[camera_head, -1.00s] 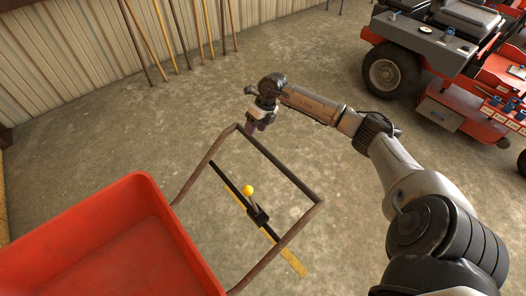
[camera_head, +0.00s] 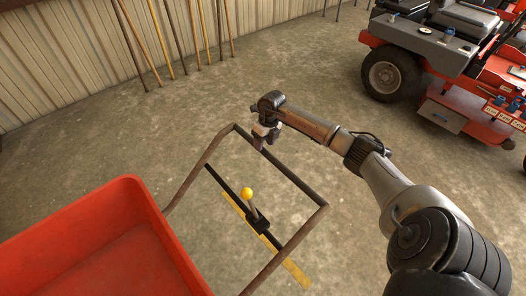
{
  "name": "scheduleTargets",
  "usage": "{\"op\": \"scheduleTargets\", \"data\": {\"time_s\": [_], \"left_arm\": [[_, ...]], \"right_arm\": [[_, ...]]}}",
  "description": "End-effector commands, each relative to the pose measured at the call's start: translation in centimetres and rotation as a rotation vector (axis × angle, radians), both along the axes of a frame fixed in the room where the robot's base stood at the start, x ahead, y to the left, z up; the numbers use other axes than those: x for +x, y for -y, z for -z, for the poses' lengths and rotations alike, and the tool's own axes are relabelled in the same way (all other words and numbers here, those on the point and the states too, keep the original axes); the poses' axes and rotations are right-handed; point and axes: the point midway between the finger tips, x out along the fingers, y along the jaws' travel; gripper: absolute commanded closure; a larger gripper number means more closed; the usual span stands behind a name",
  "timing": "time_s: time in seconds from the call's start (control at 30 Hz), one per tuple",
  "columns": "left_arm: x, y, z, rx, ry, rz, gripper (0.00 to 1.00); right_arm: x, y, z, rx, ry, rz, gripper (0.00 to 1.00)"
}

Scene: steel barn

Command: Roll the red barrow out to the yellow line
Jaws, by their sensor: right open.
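The red barrow's tray (camera_head: 85,218) fills the lower left of the head view, cut off by the picture's edge. Its brown tube handle (camera_head: 298,183) reaches right in a bent frame. A lever with a yellow knob (camera_head: 247,193) stands on a dark bar inside that frame. The yellow line (camera_head: 290,271) lies on the floor under the handle, partly hidden by the bar. My right gripper (camera_head: 262,147) is open at the handle's far bar, near its far corner. I cannot tell whether the tube is between its fingers. My left gripper is not in view.
A red and grey riding mower (camera_head: 421,45) stands at the upper right. Several long poles (camera_head: 167,42) lean on the corrugated wall (camera_head: 60,63) at the upper left. The concrete floor between wall, mower and handle is clear.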

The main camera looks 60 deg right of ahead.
Motion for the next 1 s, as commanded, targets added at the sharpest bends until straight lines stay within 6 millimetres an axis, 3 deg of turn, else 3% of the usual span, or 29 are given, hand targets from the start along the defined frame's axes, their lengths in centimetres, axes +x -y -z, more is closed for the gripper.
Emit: {"op": "scheduleTargets", "data": {"time_s": [0.03,0.23,0.67,1.0], "left_arm": [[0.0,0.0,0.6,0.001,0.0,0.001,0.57],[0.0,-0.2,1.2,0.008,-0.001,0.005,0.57],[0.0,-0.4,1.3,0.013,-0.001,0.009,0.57],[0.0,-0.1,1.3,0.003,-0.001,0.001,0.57]], "right_arm": [[0.0,-0.2,1.0,0.002,0.0,0.0,0.48],[0.2,-0.5,2.3,0.001,0.001,-0.001,0.48],[0.2,-0.5,2.7,0.0,0.0,-0.001,0.48],[0.2,-0.5,2.7,0.0,0.0,-0.001,0.81]]}}
